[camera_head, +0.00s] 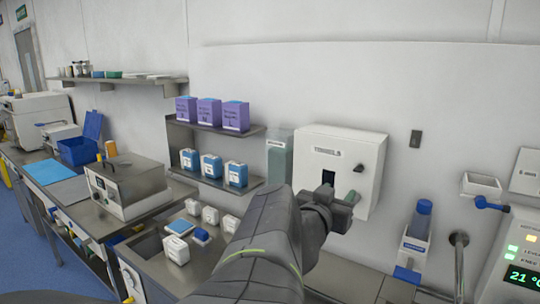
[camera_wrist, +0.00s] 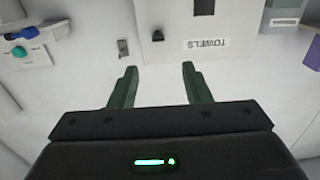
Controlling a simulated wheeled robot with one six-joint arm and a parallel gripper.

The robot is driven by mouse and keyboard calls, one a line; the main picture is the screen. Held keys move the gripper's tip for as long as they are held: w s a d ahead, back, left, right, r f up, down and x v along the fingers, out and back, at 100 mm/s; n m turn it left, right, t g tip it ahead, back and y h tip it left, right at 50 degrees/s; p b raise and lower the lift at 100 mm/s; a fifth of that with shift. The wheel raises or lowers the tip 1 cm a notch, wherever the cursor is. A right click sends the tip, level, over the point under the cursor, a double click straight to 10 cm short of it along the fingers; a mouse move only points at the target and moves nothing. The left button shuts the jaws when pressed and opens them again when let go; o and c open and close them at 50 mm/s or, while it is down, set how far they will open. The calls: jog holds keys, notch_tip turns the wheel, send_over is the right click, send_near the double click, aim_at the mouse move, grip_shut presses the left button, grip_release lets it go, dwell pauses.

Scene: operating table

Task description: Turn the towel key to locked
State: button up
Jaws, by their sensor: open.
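The white towel dispenser (camera_head: 368,155) is mounted on the wall, with a "TOWELS" label and a dark opening on its front. In the wrist view the dispenser (camera_wrist: 245,18) appears upside down. The towel key (camera_wrist: 157,35) is a small dark piece on its front; it also shows in the head view (camera_head: 359,168). Its turn position is too small to read. My gripper (camera_wrist: 158,67) is open and empty, with green fingers spread. The key lies beyond the fingertips, roughly centred between them and apart from them. In the head view my arm covers the dispenser's lower part.
A grey switch plate (camera_head: 416,139) is on the wall right of the dispenser. A clear holder (camera_head: 279,158) stands to its left, near shelves with purple boxes (camera_head: 208,112) and blue-white containers (camera_head: 212,166). A blue-capped bottle (camera_head: 421,219) is at lower right. The wall around the dispenser is mostly clear.

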aim_at(356, 171)
jog(key=b+x, duration=0.1)
jog(key=x, duration=1.2)
jog(key=shift+w+d+r, duration=0.15)
jog(key=shift+d+r, duration=0.05)
jog(key=shift+c, duration=0.2)
grip_shut()
